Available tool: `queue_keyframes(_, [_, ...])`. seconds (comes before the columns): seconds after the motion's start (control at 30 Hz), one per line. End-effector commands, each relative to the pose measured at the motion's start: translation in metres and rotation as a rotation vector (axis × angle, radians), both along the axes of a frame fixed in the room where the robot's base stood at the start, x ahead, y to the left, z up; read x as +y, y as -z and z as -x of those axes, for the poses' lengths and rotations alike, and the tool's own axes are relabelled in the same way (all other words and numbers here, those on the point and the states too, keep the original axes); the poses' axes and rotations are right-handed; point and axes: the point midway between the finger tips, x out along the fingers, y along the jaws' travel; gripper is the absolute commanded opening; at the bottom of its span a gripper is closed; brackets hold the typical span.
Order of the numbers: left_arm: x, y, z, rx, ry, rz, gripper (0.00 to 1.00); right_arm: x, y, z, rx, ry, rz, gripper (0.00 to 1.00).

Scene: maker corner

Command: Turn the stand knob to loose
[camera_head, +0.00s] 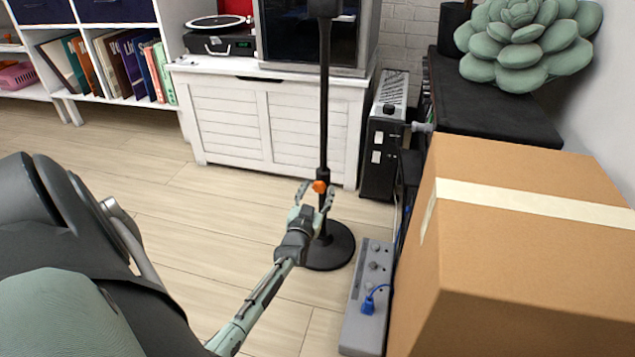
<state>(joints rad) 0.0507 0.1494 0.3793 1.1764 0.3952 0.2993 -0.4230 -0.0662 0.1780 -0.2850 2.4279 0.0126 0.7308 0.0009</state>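A black stand has a thin upright pole (324,110) and a round base (330,250) on the floor. A small orange knob (319,186) sits on the pole's lower part. My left gripper (316,193) reaches up to the knob from the front. Its fingers are spread, one on the left and one on the right of the knob. I cannot tell whether either finger touches it. The knob's marking for loose or tight is too small to read. My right gripper is not in view.
A cardboard box (530,195) stands close on the right. A grey power strip (365,325) with a blue plug lies beside the stand base. A white cabinet (235,120) and a black-sided unit (382,150) stand behind. The wooden floor to the left is clear.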

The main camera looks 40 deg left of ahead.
Motion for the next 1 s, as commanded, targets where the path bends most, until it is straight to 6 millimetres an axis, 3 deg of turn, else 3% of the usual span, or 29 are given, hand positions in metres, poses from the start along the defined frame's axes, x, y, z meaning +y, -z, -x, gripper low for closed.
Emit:
queue_keyframes(0.03, [0.0,0.0,0.0001,0.0,0.0,0.0,0.42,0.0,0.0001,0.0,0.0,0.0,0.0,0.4])
queue_keyframes(0.37, [-0.0002,0.0002,0.0002,0.0,0.0,0.0,0.03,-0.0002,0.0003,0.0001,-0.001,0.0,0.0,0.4])
queue_keyframes(0.67, [-0.0002,0.0,0.0004,-0.02,0.0,0.037,0.03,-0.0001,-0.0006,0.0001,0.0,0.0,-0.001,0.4])
queue_keyframes(1.0, [-0.0002,-0.0006,0.0002,-0.13,0.001,0.236,0.03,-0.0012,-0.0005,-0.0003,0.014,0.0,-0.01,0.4])
